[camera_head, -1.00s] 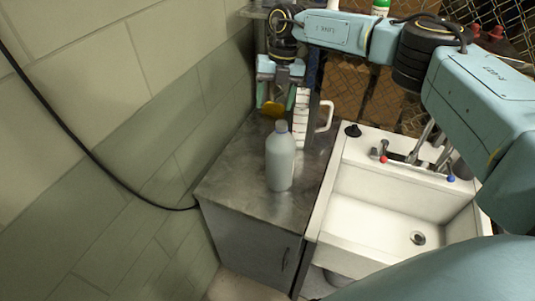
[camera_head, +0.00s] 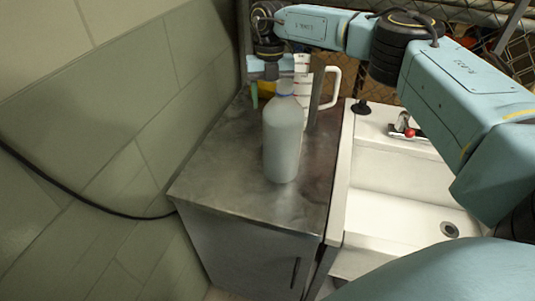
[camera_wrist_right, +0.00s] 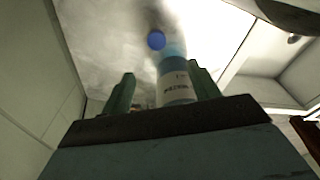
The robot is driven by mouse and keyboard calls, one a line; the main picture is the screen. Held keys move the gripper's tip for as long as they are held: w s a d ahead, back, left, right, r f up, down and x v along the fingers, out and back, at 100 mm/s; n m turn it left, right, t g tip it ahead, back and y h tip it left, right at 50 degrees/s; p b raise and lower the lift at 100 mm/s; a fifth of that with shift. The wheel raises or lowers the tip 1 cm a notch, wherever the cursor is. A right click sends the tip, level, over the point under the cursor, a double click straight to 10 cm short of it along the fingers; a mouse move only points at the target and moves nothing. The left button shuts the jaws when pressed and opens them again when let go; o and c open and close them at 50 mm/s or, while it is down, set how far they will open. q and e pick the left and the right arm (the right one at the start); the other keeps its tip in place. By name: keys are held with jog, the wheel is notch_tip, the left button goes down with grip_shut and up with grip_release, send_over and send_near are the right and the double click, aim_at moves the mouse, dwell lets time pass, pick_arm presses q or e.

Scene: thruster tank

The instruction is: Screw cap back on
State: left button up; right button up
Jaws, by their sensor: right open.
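A pale grey-white bottle (camera_head: 283,140) stands upright on the metal counter, with a bluish top. In the right wrist view a labelled bottle (camera_wrist_right: 176,86) with a light blue upper part shows between the fingers. A small round blue piece, which looks like the cap (camera_wrist_right: 156,41), appears just past its upper end; I cannot tell whether it touches the bottle or lies on the counter. My right gripper (camera_head: 267,92) is open, behind the bottle and partly hidden by it. Its green fingers (camera_wrist_right: 163,87) flank the bottle in the wrist view; contact is unclear. My left gripper is out of view.
The metal counter (camera_head: 215,170) has bare room in front and left of the bottle. A white jug (camera_head: 331,88) stands behind it to the right. A white sink (camera_head: 400,195) with a red-marked tap adjoins on the right. A tiled wall (camera_head: 90,130) bounds the left.

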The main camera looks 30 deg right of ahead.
jog(key=f, duration=0.8)
jog(key=shift+s+a, duration=0.25)
jog(key=shift+s, duration=0.15)
jog(key=shift+f, duration=0.1)
jog(key=f, duration=0.3)
jog(key=f+b, duration=0.1)
jog(key=f, duration=0.1)
jog(key=shift+a+f, duration=0.1)
jog(key=shift+a, duration=0.25)
jog(key=shift+c, duration=0.4)
jog(key=c, duration=1)
